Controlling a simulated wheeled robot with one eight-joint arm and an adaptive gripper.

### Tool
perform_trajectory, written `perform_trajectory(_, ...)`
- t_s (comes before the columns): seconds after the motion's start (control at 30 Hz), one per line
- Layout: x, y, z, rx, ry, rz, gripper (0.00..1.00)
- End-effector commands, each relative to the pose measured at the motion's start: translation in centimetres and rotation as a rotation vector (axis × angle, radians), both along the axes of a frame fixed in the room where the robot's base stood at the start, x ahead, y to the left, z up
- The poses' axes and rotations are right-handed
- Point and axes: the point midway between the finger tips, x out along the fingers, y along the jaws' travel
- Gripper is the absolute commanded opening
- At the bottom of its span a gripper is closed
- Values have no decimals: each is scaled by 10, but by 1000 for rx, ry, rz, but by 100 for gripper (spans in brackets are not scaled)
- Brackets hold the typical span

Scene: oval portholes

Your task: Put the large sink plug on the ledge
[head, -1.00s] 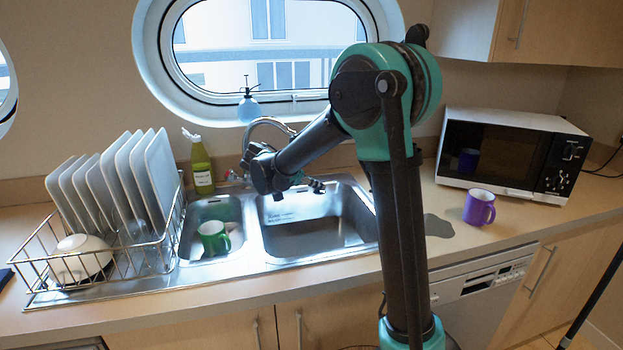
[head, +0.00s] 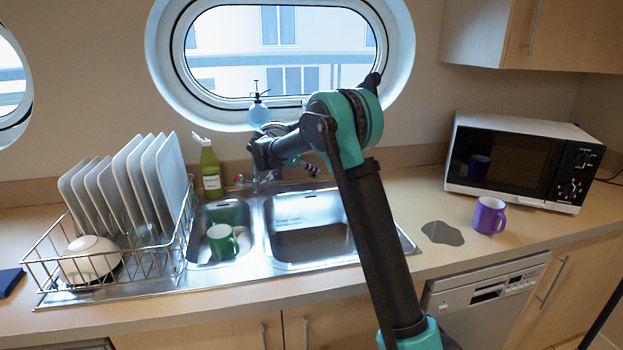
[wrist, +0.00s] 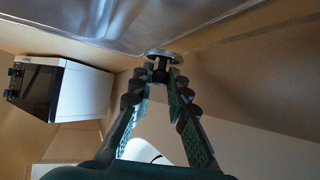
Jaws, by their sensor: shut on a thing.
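The large sink plug, a metal disc with a dark stem (wrist: 160,54), is held at the fingertips of my gripper (wrist: 160,76) in the wrist view. My gripper is shut on it. In the head view my gripper (head: 304,166) shows small and dark beyond my forearm, above the back of the sink; the plug cannot be made out there. The ledge (head: 285,112) appears to be the lower sill of the oval window, with a blue spray bottle (head: 259,112) on it. My arm hides part of the ledge's right side.
A double sink (head: 315,255) holds a green mug (head: 222,242) in its left basin. A dish rack (head: 50,262) with plates stands left, a green bottle (head: 210,170) behind. A purple mug (head: 488,215), dark puddle (head: 442,233) and microwave (head: 515,163) are at right.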

Motion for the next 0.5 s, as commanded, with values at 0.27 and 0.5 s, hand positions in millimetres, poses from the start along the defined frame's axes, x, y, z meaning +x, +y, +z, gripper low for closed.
perform_trajectory(0.27,-1,0,-35,0,0,0,0)
perform_trajectory(0.5,-1,0,-35,0,0,0,0)
